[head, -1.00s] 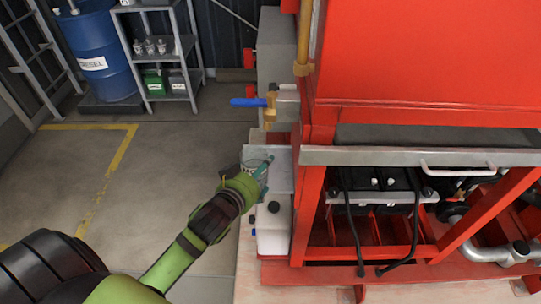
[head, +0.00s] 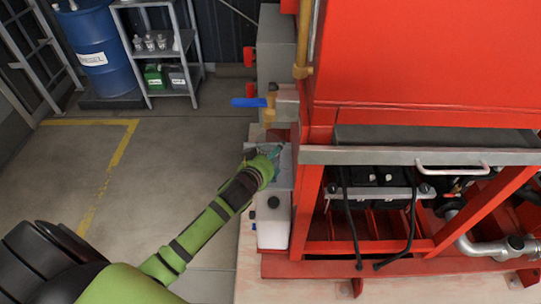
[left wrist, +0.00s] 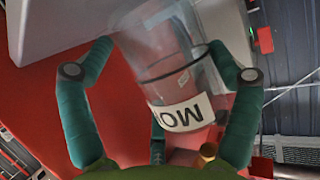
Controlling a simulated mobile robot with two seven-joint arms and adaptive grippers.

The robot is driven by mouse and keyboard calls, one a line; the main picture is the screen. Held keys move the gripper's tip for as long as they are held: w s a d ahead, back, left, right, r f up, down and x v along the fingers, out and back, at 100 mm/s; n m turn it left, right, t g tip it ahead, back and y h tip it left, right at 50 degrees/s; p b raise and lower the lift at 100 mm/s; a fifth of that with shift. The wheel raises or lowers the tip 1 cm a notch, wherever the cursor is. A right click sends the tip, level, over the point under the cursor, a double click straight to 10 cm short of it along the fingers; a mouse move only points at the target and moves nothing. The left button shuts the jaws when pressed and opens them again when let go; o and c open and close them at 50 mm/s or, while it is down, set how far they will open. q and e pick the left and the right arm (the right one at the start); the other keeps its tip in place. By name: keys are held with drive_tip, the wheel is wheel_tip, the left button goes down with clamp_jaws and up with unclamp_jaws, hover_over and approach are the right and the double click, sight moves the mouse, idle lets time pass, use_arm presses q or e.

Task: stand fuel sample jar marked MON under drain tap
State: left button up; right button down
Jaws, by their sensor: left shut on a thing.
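My left gripper (head: 274,150) is at the grey shelf beside the red pump frame, just below the brass drain tap (head: 270,108) in the picture. The tap has a blue lever (head: 248,102). In the left wrist view the clear fuel sample jar (left wrist: 172,75) sits between the two green fingers of my left gripper (left wrist: 160,75), which is shut on it. My right gripper is not in view.
A white container with a black cap (head: 272,225) stands just in front of the shelf, close to my left wrist. The red frame (head: 308,205) borders the right side. A rack with small jars (head: 160,45) and a blue drum (head: 98,50) stand at the back left. Floor between is clear.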

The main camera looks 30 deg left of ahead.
use_arm(q)
drive_tip(key=o, duration=1)
drive_tip(key=shift+f, duration=0.1)
drive_tip(key=shift+s, duration=0.25)
drive_tip(key=v, duration=1.1)
drive_tip(key=shift+s+r+b, duration=0.25)
drive_tip(key=shift+r+b, duration=0.05)
drive_tip(key=shift+b, duration=0.15)
